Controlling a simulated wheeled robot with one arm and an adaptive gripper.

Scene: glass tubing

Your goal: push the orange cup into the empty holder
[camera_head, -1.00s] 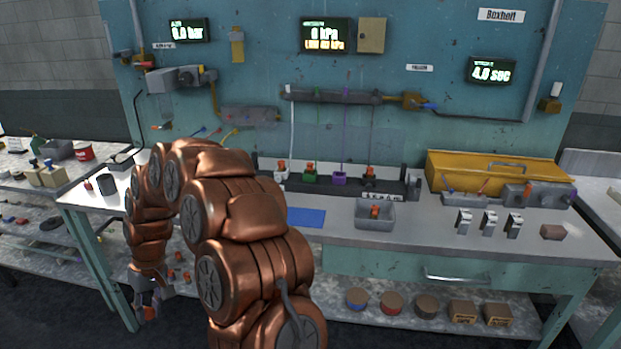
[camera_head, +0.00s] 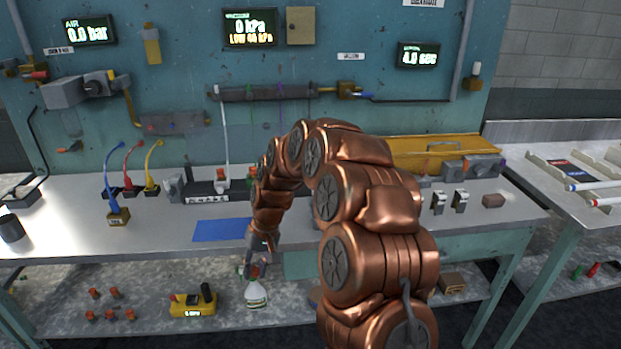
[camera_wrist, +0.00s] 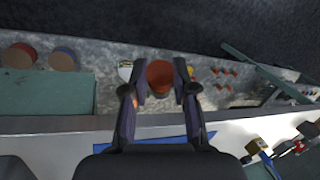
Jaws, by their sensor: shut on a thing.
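My gripper (camera_wrist: 160,86) is shut on an orange cup (camera_wrist: 160,75), gripped between the two fingers in the wrist view. In the head view my gripper (camera_head: 256,264) hangs in front of the bench's front edge, below the worktop, and the cup shows only as a small reddish spot. The holder row stands on the worktop behind my arm. Its white holder (camera_head: 221,186) and part of the green one (camera_head: 252,182) show. My arm hides the holders further right, so I cannot tell here which is empty.
A blue mat (camera_head: 222,230) lies on the worktop's front. Several other orange cups (camera_head: 104,306), a yellow box (camera_head: 193,303) and a white-green bottle (camera_head: 256,295) are on the lower shelf. A blue-cabled block (camera_head: 118,217) stands left of the mat.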

